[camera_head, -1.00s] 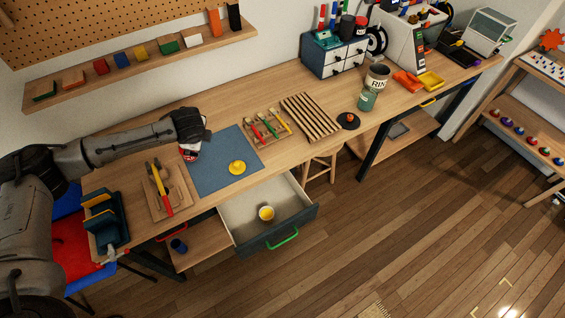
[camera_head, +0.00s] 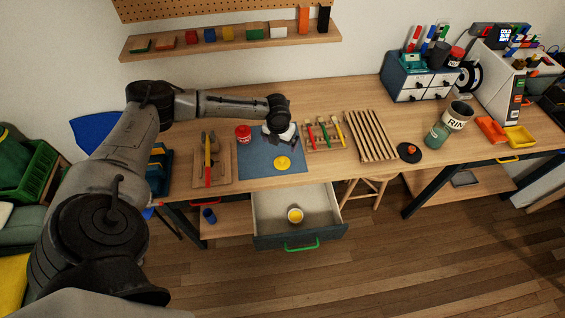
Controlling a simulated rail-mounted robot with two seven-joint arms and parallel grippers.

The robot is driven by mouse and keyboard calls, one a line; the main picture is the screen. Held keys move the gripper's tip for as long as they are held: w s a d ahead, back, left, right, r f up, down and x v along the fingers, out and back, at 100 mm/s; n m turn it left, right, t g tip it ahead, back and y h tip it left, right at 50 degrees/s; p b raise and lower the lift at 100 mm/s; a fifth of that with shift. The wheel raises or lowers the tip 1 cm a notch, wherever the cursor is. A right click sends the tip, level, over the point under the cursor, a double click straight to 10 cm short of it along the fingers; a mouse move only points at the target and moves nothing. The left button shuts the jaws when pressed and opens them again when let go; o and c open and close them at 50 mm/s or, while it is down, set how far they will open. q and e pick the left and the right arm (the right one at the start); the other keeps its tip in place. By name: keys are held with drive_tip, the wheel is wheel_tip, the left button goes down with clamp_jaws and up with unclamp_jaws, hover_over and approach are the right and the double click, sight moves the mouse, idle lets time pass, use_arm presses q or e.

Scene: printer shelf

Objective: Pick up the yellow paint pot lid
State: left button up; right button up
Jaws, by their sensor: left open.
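The yellow paint pot lid (camera_head: 283,163) lies flat on the blue mat (camera_head: 256,172) on the workbench, with a small knob on top. My left gripper (camera_head: 281,138) is above the back part of the mat, a little behind the lid and apart from it. It is open and looks empty; its fingers are small and partly hidden by the wrist. A pot with yellow inside (camera_head: 295,216) stands in the open drawer (camera_head: 267,221) below the mat. My right gripper is out of view.
A red can (camera_head: 243,134) stands just left of my left gripper. A brush rack (camera_head: 324,135) is right of the mat, then a slatted wooden rack (camera_head: 369,136). A wooden tray with tools (camera_head: 211,163) is on the left. The open drawer juts out in front.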

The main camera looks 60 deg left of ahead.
sight(282, 159)
use_arm(q)
drive_tip(key=f, duration=0.5)
drive_tip(key=w+f, duration=0.1)
drive_tip(key=f, duration=0.2)
drive_tip(key=shift+a, duration=0.2)
drive_tip(key=f, duration=0.4)
drive_tip(key=shift+w+a+f, duration=0.15)
drive_tip(key=shift+a+f, duration=0.05)
drive_tip(key=shift+f, duration=0.1)
drive_tip(key=shift+a+f, duration=0.1)
drive_tip(key=shift+f, duration=0.15)
drive_tip(key=c, duration=1)
drive_tip(key=shift+r, duration=0.1)
